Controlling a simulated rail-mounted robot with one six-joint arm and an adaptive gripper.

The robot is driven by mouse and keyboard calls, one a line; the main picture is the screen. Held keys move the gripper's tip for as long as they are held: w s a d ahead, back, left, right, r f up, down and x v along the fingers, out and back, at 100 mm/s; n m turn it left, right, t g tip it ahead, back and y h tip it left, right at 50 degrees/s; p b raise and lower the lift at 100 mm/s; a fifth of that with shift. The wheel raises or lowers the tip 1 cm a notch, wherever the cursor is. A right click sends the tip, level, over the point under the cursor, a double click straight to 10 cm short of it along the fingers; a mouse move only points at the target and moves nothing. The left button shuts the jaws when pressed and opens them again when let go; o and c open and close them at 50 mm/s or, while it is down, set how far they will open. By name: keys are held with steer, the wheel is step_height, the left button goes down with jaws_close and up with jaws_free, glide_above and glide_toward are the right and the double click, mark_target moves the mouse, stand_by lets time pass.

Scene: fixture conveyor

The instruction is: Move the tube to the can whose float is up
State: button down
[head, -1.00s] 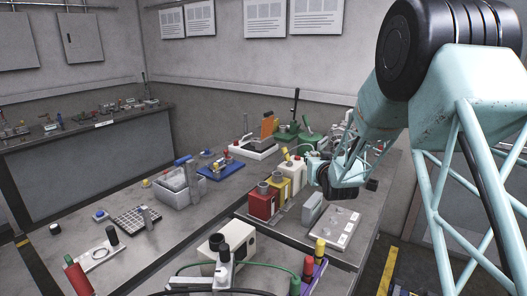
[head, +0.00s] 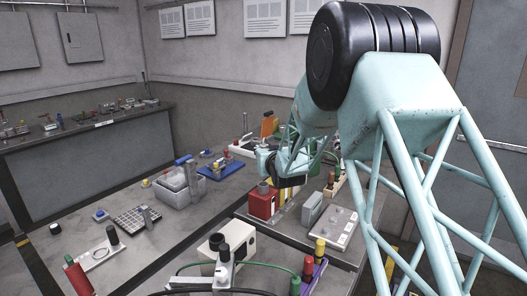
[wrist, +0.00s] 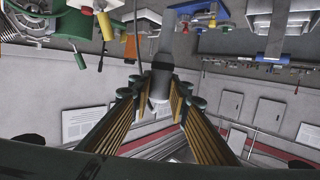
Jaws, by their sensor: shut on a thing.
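In the wrist view my gripper (wrist: 160,88) is shut on a pale grey tube (wrist: 160,85) with a dark band, which sticks out beyond the fingertips. In the head view my wrist hides the fingers and the tube. A red can (head: 263,204) with a grey cylindrical top stands just below and left of my wrist. A yellow can (head: 283,186) shows only as a narrow strip behind it. The rest of that row is hidden by my arm. I cannot tell from these frames which float is up.
A grey box (head: 312,208) and a pale panel (head: 337,228) stand right of the red can. A grey bin (head: 178,186) and blue tray (head: 217,168) are to the left. A cream box (head: 232,246) and black posts stand in front.

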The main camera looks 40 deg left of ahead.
steer(key=shift+b, duration=0.65)
steer(key=shift+f, duration=0.25)
steer(key=shift+f+b, duration=2.4)
steer(key=shift+b, duration=0.1)
steer(key=shift+r, duration=0.15)
steer(key=shift+b, duration=0.3)
steer(key=shift+f+b, duration=2.15)
steer(key=shift+f, duration=0.4)
stand_by(1.0)
steer(key=c, duration=2.8)
jaws_free()
